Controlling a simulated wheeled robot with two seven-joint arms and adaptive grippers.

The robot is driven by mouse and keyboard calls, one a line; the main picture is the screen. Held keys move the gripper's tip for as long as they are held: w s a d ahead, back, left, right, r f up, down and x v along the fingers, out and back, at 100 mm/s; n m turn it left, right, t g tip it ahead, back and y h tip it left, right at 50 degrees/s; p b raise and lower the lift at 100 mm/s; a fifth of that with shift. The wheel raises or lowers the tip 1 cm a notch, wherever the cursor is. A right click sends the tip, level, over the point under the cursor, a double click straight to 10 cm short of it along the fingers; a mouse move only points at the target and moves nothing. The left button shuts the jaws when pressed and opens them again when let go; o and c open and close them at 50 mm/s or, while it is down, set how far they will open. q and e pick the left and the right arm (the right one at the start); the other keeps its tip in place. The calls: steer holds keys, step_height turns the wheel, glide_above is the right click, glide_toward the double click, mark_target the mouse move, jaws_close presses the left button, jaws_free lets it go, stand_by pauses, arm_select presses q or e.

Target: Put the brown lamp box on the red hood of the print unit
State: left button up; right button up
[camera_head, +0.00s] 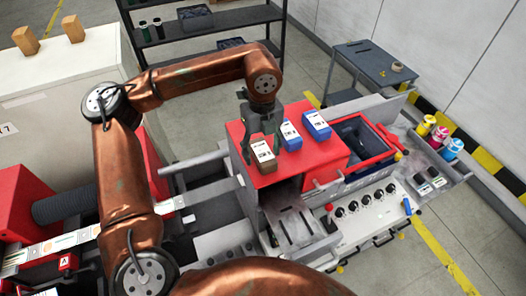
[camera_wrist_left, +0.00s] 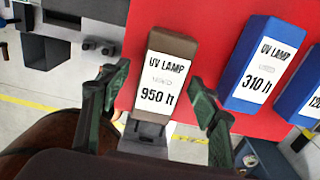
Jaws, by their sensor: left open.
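The brown lamp box (camera_head: 263,156) lies on the red hood (camera_head: 262,183) of the print unit, near the hood's front left edge. In the left wrist view the brown lamp box (camera_wrist_left: 165,75) shows a white label reading "UV LAMP 950 h". My left gripper (camera_head: 262,146) is open above the hood at the box. In the left wrist view its two fingers (camera_wrist_left: 158,88) stand on either side of the box's near end, with gaps visible. I cannot tell its exact height above the hood. My right gripper is not in view.
Two blue lamp boxes (camera_head: 290,136) (camera_head: 316,125) lie to the right on the hood. A dark open bin (camera_head: 358,138) adjoins the hood's right side. Ink bottles (camera_head: 439,136) stand farther right. A dark shelf (camera_head: 215,22) and a grey cart (camera_head: 376,62) are behind.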

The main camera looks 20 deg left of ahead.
arm_select(q)
step_height(320, 180, up, 12)
stand_by(0.4)
